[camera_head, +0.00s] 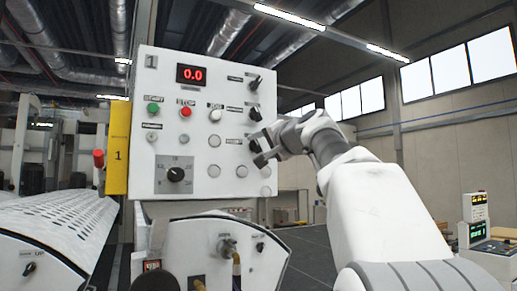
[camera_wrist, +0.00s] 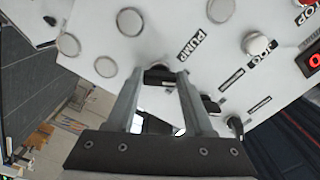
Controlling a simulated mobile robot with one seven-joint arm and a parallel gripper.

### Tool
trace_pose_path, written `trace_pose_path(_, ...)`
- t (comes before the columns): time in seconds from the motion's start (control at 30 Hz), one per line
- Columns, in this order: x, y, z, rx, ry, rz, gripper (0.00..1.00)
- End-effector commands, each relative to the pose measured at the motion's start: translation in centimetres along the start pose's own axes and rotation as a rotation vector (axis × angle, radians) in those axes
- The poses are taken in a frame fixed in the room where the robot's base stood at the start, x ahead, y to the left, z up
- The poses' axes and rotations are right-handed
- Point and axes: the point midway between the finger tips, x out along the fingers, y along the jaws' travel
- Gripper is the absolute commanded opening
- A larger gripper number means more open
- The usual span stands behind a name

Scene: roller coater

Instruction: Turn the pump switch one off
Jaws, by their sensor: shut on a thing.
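The pump switch (camera_wrist: 158,76) is a black rotary knob on the white control panel (camera_head: 210,150). In the wrist view it sits between the tips of my gripper (camera_wrist: 156,84), near the printed PUMP label (camera_wrist: 187,47). In the head view my gripper (camera_head: 263,152) is at the panel's right edge, at the lowest of three black switches in a column. My gripper is shut on the pump switch. The fingers partly cover the switch, so its exact angle is hard to read.
Two more black switches (camera_head: 255,83) (camera_head: 255,114) sit above on the panel. A red display (camera_head: 191,74) reads 0.0. A green button (camera_head: 153,109), a red button (camera_head: 186,111) and a black dial (camera_head: 176,174) are to the left. Several round blank caps are close by.

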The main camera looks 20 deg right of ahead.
Motion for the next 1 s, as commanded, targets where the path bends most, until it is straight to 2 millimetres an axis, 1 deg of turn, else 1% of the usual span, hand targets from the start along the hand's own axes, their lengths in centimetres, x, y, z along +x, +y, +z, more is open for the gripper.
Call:
trace_pose_path(0.3,0.01,0.01,0.01,-0.004,0.0,0.001,0.0)
trace_pose_path(0.33,0.01,0.01,0.01,-0.004,0.0,0.001,0.56)
trace_pose_path(0.47,0.0,0.01,0.01,-0.003,0.0,0.001,0.79)
trace_pose_path(0.5,0.0,0.01,0.01,-0.003,0.0,0.001,0.82)
trace_pose_path(1.0,-0.05,-0.05,0.07,-0.002,0.0,0.0,0.82)
